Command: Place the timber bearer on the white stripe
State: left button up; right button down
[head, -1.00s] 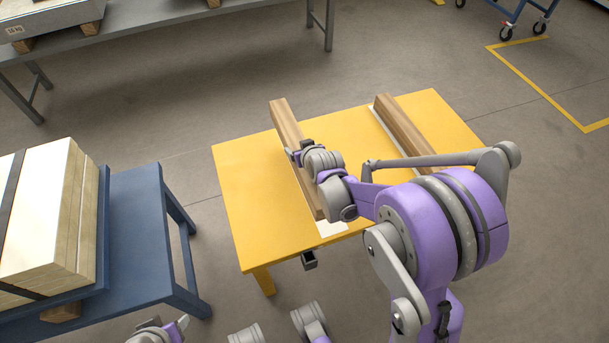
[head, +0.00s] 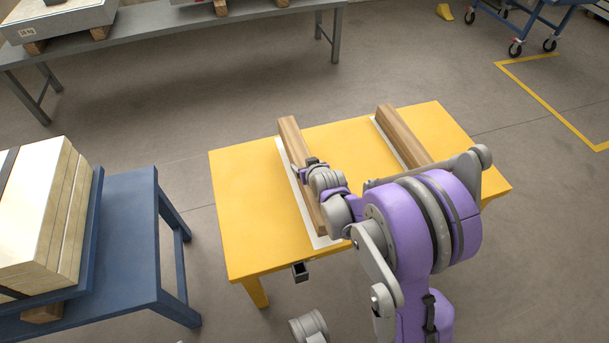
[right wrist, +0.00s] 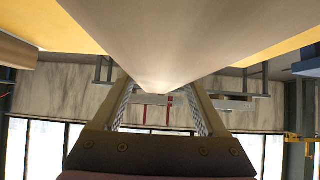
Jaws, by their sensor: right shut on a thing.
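The timber bearer (head: 290,135) is a long brown beam at the left part of the yellow table (head: 240,200). My right gripper (head: 310,168) is shut on it near its middle. In the right wrist view the bearer (right wrist: 160,35) fills the top, between the two fingers (right wrist: 158,100). A white stripe (head: 322,241) shows along the bearer's left side and at its near end. The bearer lies roughly parallel to and over it, covering most of it. I cannot tell whether the bearer touches the table.
A second timber beam (head: 405,135) lies on the right of the table, with a white strip (head: 380,130) beside it. A blue table (head: 130,230) with stacked pale boards (head: 45,215) stands left. A grey bench (head: 180,42) is behind. Bare floor lies between.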

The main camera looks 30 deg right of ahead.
jog(key=shift+f+b, duration=0.6)
jog(key=shift+f, duration=1.3)
jog(key=shift+f, duration=0.15)
grip_release()
jog(key=shift+s+a+r, duration=0.1)
jog(key=shift+s+r, duration=0.2)
jog(key=shift+r, duration=0.1)
jog(key=p+v, duration=0.3)
jog(key=v, duration=0.8)
jog(key=shift+s, duration=0.15)
jog(key=s+a+r+n+g+y, duration=0.1)
jog(key=s+a+r+g, duration=0.1)
jog(key=s+a, duration=0.4)
jog(key=s+a+r+n+g+y, duration=0.1)
jog(key=s+a, duration=0.5)
jog(key=s, duration=0.9)
jog(key=r+g, duration=0.1)
jog(key=g, duration=0.1)
jog(key=shift+a+r+n+g+y, duration=0.2)
jog(key=shift+a+n+g+y, duration=0.1)
jog(key=shift+n+g, duration=0.1)
